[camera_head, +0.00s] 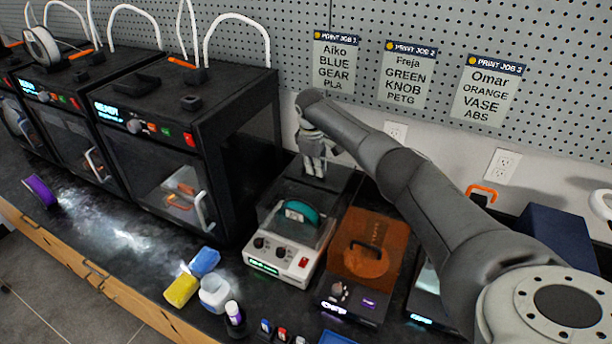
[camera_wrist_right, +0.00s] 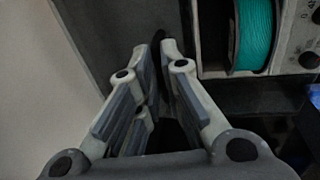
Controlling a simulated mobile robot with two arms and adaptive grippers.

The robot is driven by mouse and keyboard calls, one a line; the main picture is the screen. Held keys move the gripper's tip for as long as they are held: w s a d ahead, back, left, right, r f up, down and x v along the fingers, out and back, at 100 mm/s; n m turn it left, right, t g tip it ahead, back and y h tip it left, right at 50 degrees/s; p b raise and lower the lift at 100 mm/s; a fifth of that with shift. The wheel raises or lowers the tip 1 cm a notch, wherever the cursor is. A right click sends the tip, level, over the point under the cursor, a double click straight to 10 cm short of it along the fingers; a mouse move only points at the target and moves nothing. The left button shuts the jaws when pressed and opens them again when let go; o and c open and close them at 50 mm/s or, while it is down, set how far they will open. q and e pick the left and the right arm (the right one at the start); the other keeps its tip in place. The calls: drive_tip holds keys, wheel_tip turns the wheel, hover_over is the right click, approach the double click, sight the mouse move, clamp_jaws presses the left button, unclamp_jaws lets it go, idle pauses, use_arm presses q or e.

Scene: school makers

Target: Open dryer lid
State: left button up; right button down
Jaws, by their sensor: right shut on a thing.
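The filament dryer (camera_head: 275,262) is a white-fronted box with two dark knobs and a red switch. A teal spool (camera_head: 299,212) sits in its chamber and also shows in the right wrist view (camera_wrist_right: 253,35). A dark panel that looks like the dryer lid (camera_head: 345,183) is at the back of the dryer; how far it is open is hard to tell. My right gripper (camera_head: 315,170) points down at this panel, behind the spool. In the right wrist view, its fingers (camera_wrist_right: 165,48) close on a dark edge, mostly hidden between them. My left gripper is not in view.
A black 3D printer (camera_head: 190,140) stands close on the left, and an orange-lidded unit (camera_head: 365,245) on the right. Several small bottles and a yellow block (camera_head: 181,290) lie at the front left. A pegboard wall (camera_head: 290,40) rises behind.

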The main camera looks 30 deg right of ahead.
drive_tip(key=shift+w+d, duration=0.25)
drive_tip(key=c, duration=1.6)
unclamp_jaws()
drive_tip(key=shift+o, duration=0.2)
drive_tip(key=v, duration=1.2)
